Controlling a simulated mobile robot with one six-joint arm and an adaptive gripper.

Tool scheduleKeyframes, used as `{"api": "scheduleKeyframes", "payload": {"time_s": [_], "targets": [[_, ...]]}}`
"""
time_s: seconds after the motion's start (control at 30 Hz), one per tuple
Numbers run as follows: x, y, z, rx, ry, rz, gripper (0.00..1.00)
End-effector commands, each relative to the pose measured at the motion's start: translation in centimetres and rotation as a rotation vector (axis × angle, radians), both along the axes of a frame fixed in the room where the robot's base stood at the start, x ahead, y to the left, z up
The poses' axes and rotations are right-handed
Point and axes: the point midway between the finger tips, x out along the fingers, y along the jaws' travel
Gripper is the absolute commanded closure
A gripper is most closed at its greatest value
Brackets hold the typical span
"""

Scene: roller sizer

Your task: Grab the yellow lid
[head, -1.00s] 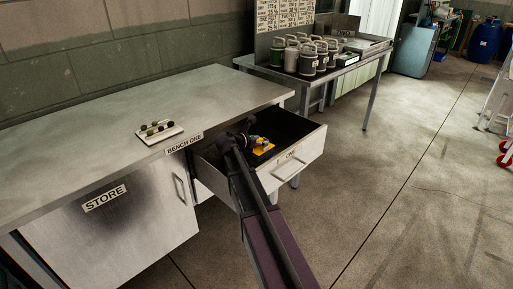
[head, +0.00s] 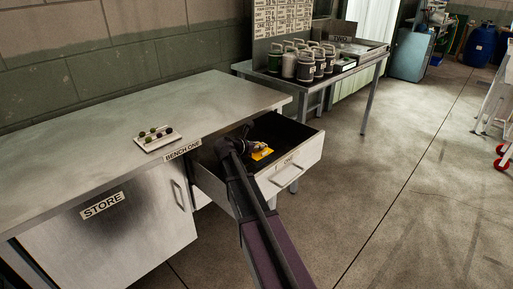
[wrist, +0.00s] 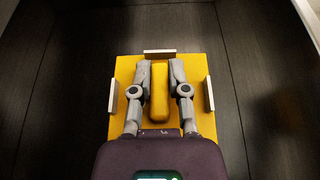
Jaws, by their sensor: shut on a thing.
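The yellow lid (wrist: 203,122) is a flat square plate with a raised yellow bar handle (wrist: 160,95) and pale upright tabs at its edges. It is in the open drawer (head: 299,158) marked ONE, and shows as a small yellow patch (head: 262,153) in the head view. My gripper (wrist: 160,78) reaches down into the drawer, with a finger on each side of the bar handle, shut on it. I cannot tell whether the lid touches the drawer floor. My wrist hides the lid's near part.
The drawer's dark walls surround the lid. Bench one (head: 150,105) carries a small tray with several dark and green pieces (head: 158,138). A second table (head: 352,72) behind holds several lidded canisters (head: 305,66).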

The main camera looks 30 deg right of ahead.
Motion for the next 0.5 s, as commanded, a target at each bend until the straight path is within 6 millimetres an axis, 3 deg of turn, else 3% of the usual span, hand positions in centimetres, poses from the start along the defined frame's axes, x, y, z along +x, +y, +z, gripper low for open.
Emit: {"api": "scheduleKeyframes", "payload": {"time_s": [0.5], "targets": [[0.0,0.0,5.0,0.000,0.000,0.000,1.00]]}}
